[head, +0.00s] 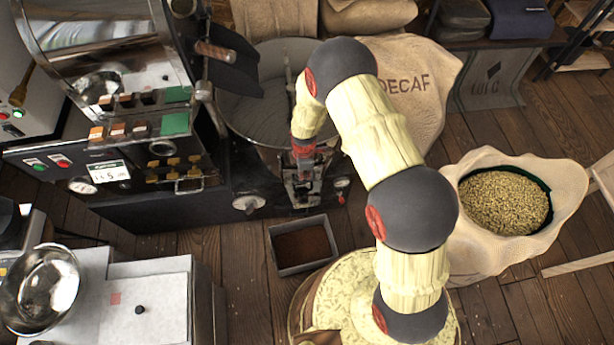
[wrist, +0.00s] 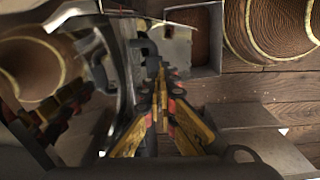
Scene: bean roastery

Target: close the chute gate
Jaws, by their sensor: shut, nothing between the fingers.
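My gripper (head: 300,200) is at the front of the round cooling bin (head: 262,110) of the roaster, low by its outlet. In the wrist view my gripper's yellow fingers (wrist: 160,78) are together, with nothing seen between them. A dark bracket-like part (wrist: 143,48) is just beyond and left of the fingertips, against a grey metal piece (wrist: 118,65); it may belong to the chute gate. Whether the fingers touch it, I cannot tell. In the head view my arm and gripper hide most of the chute, so the gate's position is unclear.
A grey tray with brown contents (head: 301,245) stands on the floor below my gripper. A round knob (head: 249,203) is to the left. An open sack of beans (head: 503,200) stands at right. A steel bowl (head: 40,289) sits on the counter at lower left.

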